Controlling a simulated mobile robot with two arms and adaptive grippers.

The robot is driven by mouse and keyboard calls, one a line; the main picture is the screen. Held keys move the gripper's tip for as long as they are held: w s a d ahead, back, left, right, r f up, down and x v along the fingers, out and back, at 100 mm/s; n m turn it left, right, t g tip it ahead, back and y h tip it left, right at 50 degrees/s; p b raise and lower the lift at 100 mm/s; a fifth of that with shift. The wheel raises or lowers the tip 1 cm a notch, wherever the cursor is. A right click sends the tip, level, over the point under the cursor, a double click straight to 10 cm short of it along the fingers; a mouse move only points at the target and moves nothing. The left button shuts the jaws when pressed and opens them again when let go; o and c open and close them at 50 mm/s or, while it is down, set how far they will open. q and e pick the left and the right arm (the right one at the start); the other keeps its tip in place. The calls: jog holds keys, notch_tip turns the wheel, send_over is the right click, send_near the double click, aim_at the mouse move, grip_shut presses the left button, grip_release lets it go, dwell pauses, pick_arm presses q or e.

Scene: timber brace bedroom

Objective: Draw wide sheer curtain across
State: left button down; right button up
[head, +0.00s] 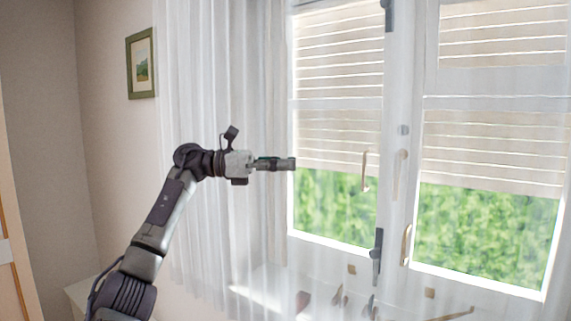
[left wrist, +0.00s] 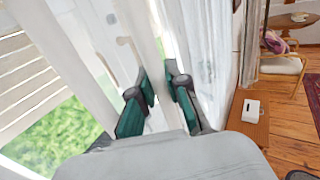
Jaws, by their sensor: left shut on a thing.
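The sheer white curtain (head: 205,120) hangs in folds at the left side of the window in the head view. Its folds also show in the left wrist view (left wrist: 206,45). My left gripper (head: 288,164) is at the curtain's right-hand part, level with the middle of the window. In the left wrist view my left gripper (left wrist: 160,88) is shut on a strip of the white curtain between its two fingers. The exact free edge of the cloth is hard to make out against the white frame. My right gripper is not in view.
The white window (head: 402,90) has handles, part-lowered blinds (head: 490,150) and greenery behind. Small items lie on the sill (head: 260,290). A framed picture (head: 141,63) hangs on the left wall. The left wrist view shows a wooden cabinet (left wrist: 247,130) and a chair (left wrist: 283,66).

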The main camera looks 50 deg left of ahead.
pick_arm(q)
jog(key=shift+a+r, duration=0.1)
jog(key=c, duration=1.4)
grip_release()
jog(key=shift+s+a, duration=0.1)
jog(key=shift+a, duration=0.1)
jog(key=shift+s+a, duration=0.1)
jog(key=v, duration=1.1)
jog(key=shift+s+a, duration=0.25)
jog(key=shift+s, duration=0.05)
